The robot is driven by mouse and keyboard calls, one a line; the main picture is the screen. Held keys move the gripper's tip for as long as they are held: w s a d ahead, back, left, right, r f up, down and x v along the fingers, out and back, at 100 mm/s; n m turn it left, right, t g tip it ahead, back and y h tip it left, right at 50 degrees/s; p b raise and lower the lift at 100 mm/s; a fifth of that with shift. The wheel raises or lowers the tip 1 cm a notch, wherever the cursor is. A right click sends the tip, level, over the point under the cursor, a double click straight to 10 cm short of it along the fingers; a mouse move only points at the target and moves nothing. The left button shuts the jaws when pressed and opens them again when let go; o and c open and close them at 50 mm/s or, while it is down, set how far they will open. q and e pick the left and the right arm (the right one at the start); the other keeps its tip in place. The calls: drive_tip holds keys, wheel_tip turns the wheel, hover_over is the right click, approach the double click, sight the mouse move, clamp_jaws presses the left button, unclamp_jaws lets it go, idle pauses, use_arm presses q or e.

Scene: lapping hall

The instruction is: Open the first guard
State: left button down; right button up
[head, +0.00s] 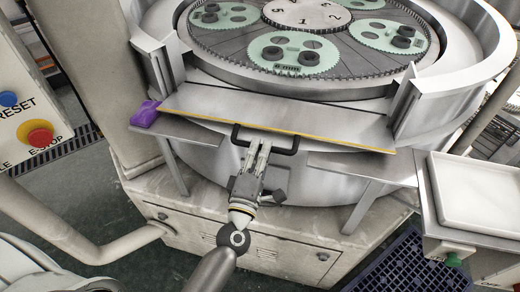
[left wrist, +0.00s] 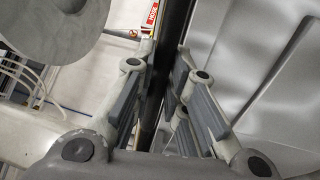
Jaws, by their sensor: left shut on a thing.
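The guard (head: 285,112) is a flat grey steel panel with a yellow lower edge. It spans the gap in the raised ring at the front of the round lapping machine and leans outward, toward me. A black bar handle (head: 282,151) sits at its front edge. My left gripper (head: 258,146) is shut on this handle, reaching it from below. In the left wrist view the dark bar (left wrist: 172,50) runs between the fingers of the left gripper (left wrist: 160,85). My right gripper is out of view.
Numbered plate (head: 306,14) and green geared carriers (head: 280,53) lie behind the guard. A purple object (head: 146,114) lies at its left end. A control box with E-stop (head: 37,134) stands left, a white tray (head: 475,188) right, a dark blue crate (head: 405,268) lower right.

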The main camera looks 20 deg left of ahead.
use_arm(q)
drive_tip(key=r+p, duration=0.1)
drive_tip(key=r, duration=0.1)
drive_tip(key=r+p, duration=0.1)
drive_tip(key=r, duration=0.1)
drive_tip(key=r+p, duration=0.2)
drive_tip(key=shift+w+a, duration=0.1)
drive_tip(key=shift+w, duration=0.25)
drive_tip(key=shift+f, duration=0.1)
